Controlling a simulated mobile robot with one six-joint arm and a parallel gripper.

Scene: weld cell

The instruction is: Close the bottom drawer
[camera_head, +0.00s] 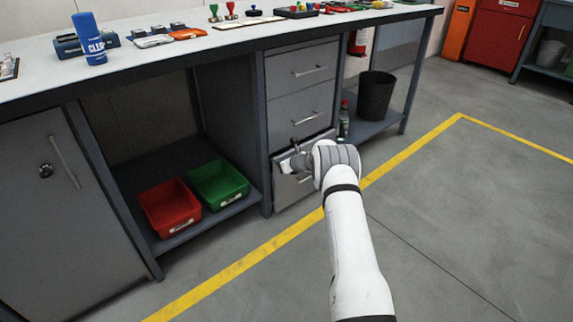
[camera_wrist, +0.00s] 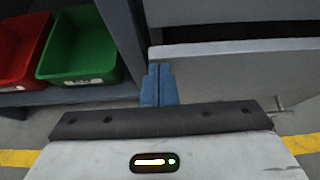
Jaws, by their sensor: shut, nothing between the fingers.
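The bottom drawer (camera_head: 288,193) is the lowest of the grey drawers under the workbench. Its front stands a little forward of the cabinet, with a dark gap above it. In the wrist view its light grey front panel (camera_wrist: 235,72) fills the right side, with the gap along its top edge. My gripper (camera_head: 294,160) is at the drawer's upper front, and my wrist hides part of the drawer. In the wrist view the blue fingertips (camera_wrist: 158,82) are together and empty, over the left end of the front panel. Whether they touch it cannot be told.
Two closed drawers (camera_head: 300,88) are above. A red bin (camera_head: 170,207) and a green bin (camera_head: 218,185) sit on the low shelf to the left. A black waste bin (camera_head: 375,95) and a bottle (camera_head: 344,120) stand on the right shelf. The floor in front is clear.

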